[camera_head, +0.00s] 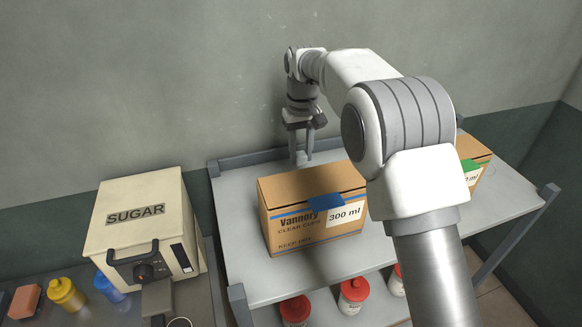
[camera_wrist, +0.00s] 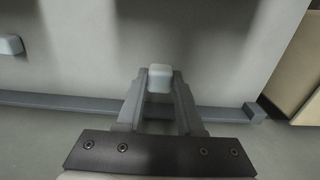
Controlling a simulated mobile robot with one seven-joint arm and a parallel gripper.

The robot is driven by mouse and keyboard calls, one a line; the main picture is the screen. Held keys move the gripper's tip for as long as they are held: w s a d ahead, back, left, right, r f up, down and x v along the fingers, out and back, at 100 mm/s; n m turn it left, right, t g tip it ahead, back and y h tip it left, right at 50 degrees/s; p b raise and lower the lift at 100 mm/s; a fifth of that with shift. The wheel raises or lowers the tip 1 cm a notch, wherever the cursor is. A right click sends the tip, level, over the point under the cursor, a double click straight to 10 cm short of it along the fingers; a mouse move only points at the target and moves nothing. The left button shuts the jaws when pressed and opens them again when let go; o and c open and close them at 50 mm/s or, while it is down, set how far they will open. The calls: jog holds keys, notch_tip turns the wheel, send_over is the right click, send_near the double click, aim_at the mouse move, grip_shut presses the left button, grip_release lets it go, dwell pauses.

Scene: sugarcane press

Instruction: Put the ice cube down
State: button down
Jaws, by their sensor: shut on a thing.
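My gripper (camera_head: 302,158) points down over the back of the grey shelf top, behind the Vannory cardboard box. Its two fingers are shut on the ice cube (camera_wrist: 160,76), a small pale block with rounded edges. The cube sits between the fingertips in the wrist view, with its end face showing. In the head view it is only a small pale spot at the fingertips. I cannot tell whether it touches the shelf top (camera_wrist: 95,60) or hangs just above it.
The Vannory box (camera_head: 311,215) stands close in front of my gripper. Another small pale block (camera_wrist: 10,45) lies at the wrist view's left edge. A raised rail (camera_wrist: 60,99) runs along the shelf's back. The SUGAR box (camera_head: 143,222) stands left. Bare shelf surrounds the fingertips.

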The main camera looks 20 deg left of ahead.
jog(key=a+f, duration=0.1)
jog(key=s+a, duration=0.1)
jog(key=a, duration=0.1)
jog(key=shift+f, duration=0.4)
jog(key=shift+f+p, duration=0.65)
jog(key=shift+f, duration=1.35)
jog(key=shift+f, duration=0.15)
jog(key=c, duration=0.5)
grip_release()
jog(key=shift+c, duration=0.2)
notch_tip(320, 180, up, 12)
jog(key=shift+b, duration=0.4)
jog(key=shift+r, duration=0.2)
